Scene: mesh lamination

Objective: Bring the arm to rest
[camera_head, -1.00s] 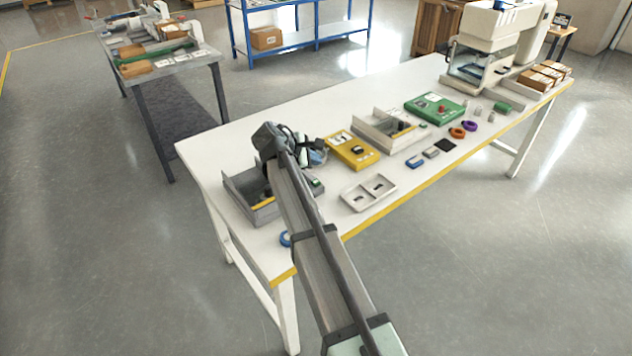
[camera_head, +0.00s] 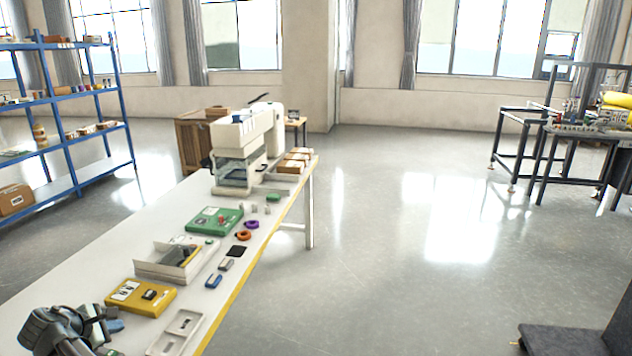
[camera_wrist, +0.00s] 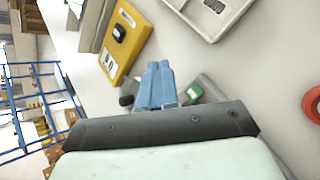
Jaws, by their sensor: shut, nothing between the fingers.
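My gripper (camera_wrist: 160,84) has its two blue fingers together with nothing between them, above the white table. In the head view my gripper (camera_head: 115,326) is at the lower left edge, close to the yellow box (camera_head: 158,303), partly hidden by my wrist. The yellow box also shows in the wrist view (camera_wrist: 118,58), beyond the fingertips. A small green-and-grey item (camera_wrist: 203,90) lies beside the fingers, partly hidden by my gripper's body. Whether the fingers touch anything cannot be told.
The white table (camera_head: 85,265) holds a slotted light tray (camera_head: 178,333), a grey open bin (camera_head: 165,265), a green box (camera_head: 222,222), small parts and a white machine (camera_head: 240,150). A red ring (camera_wrist: 312,103) lies at right in the wrist view.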

